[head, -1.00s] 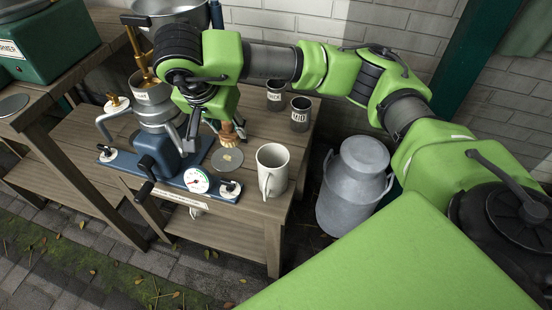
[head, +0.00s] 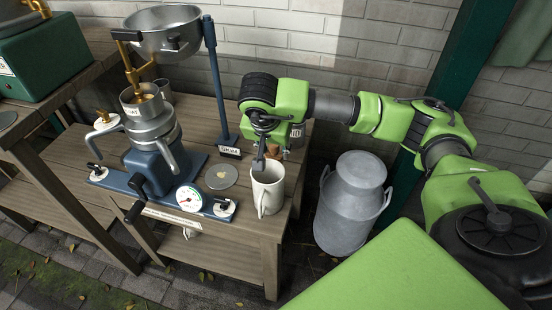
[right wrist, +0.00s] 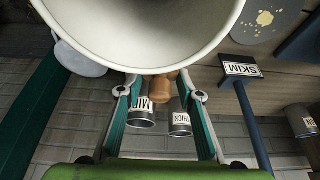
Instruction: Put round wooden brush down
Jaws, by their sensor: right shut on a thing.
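The round wooden brush shows in the head view as a brown patch (head: 272,152) behind my right gripper (head: 260,158). In the right wrist view its brown wood (right wrist: 162,86) lies between my right gripper's fingers (right wrist: 160,98), which are shut on it. The white mug (head: 268,189) stands on the right part of the wooden table (head: 226,240), just in front of the gripper. Its wide rim (right wrist: 190,66) fills the top of the wrist view and hides the rest of the brush. I cannot tell whether the brush touches the table. My left gripper is out of view.
A blue-based separator (head: 155,170) with a metal bowl (head: 160,35) stands to the left. A grey disc (head: 221,177) lies beside the mug. A SKIM sign (head: 230,152) and labelled metal cups (right wrist: 180,122) are close by. A milk can (head: 350,205) stands right of the table.

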